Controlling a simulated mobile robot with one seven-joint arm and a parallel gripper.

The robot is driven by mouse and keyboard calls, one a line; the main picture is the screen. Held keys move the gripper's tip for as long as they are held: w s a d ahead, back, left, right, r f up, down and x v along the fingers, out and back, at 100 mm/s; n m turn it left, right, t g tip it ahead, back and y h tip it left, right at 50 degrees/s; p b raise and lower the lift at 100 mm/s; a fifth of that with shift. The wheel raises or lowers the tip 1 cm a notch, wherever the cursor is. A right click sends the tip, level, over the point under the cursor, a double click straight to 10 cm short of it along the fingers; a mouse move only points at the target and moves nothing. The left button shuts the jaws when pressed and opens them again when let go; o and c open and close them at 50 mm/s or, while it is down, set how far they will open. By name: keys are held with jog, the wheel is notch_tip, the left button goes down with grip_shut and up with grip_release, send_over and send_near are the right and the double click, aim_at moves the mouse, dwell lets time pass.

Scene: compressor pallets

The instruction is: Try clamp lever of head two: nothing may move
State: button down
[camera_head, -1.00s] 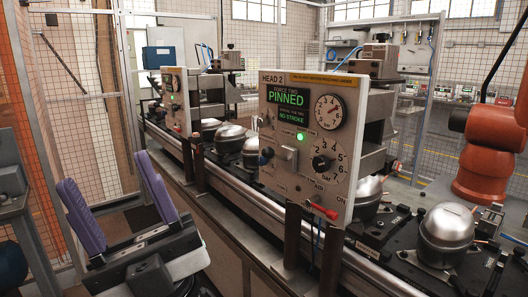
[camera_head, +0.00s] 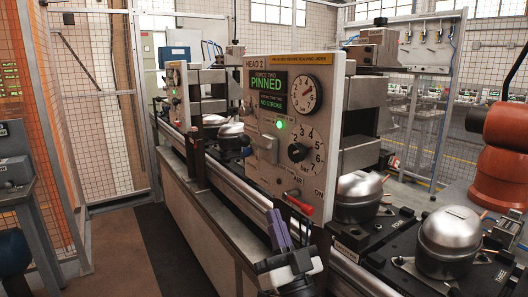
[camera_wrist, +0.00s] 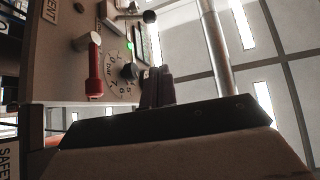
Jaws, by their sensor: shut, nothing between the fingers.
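The head 2 panel (camera_head: 326,150) stands upright at the middle of the head view. Its screen (camera_head: 268,92) reads "PINNED" and "NO STROKE", above a lit green lamp (camera_head: 280,125). A red-handled lever (camera_head: 300,205) sits low on the panel near the words "AIR" and "ON"; it also shows in the wrist view (camera_wrist: 95,75). A black-ball lever (camera_wrist: 149,16) shows in the wrist view. I cannot read which lever is the clamp lever. My gripper (camera_head: 275,216), with purple fingers, is shut and empty, just below and left of the red handle, apparently apart from it.
A dark gauge (camera_head: 305,95) and a pressure knob (camera_head: 298,152) are on the panel. Silver compressors (camera_head: 448,232) sit on black pallets along the line. An orange robot arm (camera_head: 497,165) stands at right. The floor at left is clear.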

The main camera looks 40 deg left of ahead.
jog(key=shift+w+d+f+g, duration=0.15)
jog(key=shift+w+d+f, duration=0.15)
jog(key=shift+f, duration=0.15)
jog(key=shift+w+d+f+g, duration=0.15)
jog(key=shift+w+d+f, duration=0.15)
jog(key=shift+f, duration=0.15)
jog(key=shift+a, duration=0.1)
jog(key=p, duration=1)
send_near(253, 145)
notch_tip(253, 145, up, 7)
jog(key=a, duration=0.3)
jog(key=shift+w+a+r, duration=0.25)
jog(key=shift+a+r, duration=0.1)
jog(key=shift+r, duration=0.15)
jog(key=shift+f, duration=0.1)
